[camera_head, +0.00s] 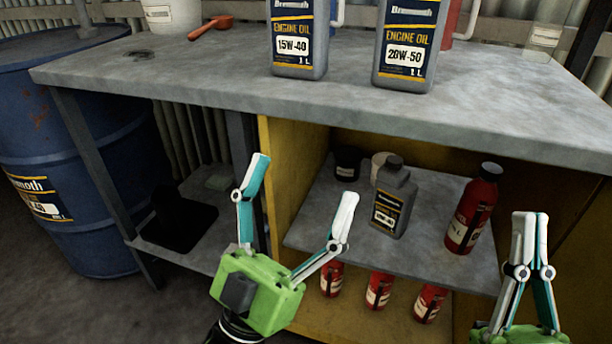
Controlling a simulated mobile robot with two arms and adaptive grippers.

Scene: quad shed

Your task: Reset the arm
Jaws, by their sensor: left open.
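My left gripper (304,180) has a green body and white-and-teal fingers spread wide. It is open and empty, in front of the shelf unit and below the worktop's front edge. My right gripper (530,215) is at the lower right, pointing up. Its two fingers are together at the tips, and nothing shows between them. The lower part of its green body is cut off by the bottom edge of the view.
The grey worktop (170,75) carries two engine oil bottles, 15W-40 (299,45) and 20W-50 (406,50), and a red scoop (212,27). The shelf below holds a grey bottle (388,195) and a red bottle (472,210). A blue drum (90,150) stands left.

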